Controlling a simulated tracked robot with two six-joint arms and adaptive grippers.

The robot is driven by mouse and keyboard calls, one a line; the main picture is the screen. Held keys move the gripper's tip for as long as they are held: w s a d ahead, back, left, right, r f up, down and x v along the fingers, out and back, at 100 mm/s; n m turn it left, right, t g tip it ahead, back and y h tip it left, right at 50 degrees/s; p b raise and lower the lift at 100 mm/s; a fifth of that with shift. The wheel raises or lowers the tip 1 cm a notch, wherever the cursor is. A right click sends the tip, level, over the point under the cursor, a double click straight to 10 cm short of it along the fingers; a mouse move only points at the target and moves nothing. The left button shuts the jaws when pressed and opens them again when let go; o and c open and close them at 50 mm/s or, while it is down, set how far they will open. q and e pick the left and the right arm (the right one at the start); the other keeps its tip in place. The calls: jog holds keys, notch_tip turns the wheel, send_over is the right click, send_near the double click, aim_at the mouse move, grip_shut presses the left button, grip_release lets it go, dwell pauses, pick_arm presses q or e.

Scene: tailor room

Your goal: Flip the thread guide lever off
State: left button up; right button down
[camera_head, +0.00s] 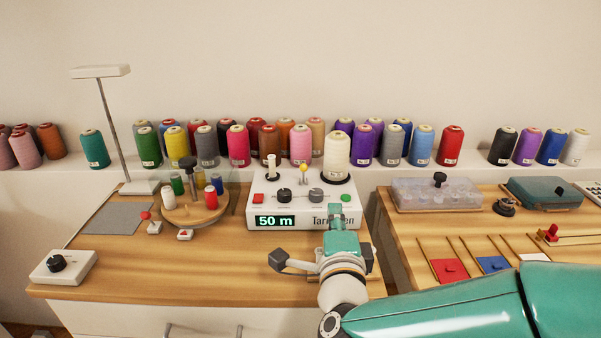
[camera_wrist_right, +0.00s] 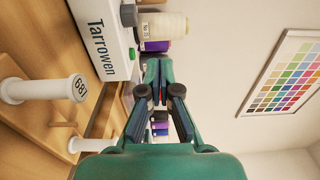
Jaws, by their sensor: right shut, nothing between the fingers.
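The white Tarrowen machine (camera_head: 290,203) stands at the back of the wooden desk, its display reading 50 m. A small lever with a yellow ball knob (camera_head: 303,168) stands roughly upright on its top, left of a cream thread cone (camera_head: 337,155). My right gripper (camera_head: 337,210) is shut and empty, in front of the right part of the machine and partly hiding its name. In the right wrist view its fingers (camera_wrist_right: 163,92) are together, with the machine (camera_wrist_right: 100,30) at the left. The lever cannot be made out there. My left gripper is not in view.
A clear-lidded box (camera_head: 437,195) sits on the right table. Thread cones line the shelf behind.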

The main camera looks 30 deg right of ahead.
aim_at(311, 190)
jog(key=x, duration=1)
jog(key=shift+w+a, duration=0.6)
jog(key=shift+w, duration=0.75)
jog(key=shift+w+a, duration=0.2)
jog(key=shift+w, duration=0.85)
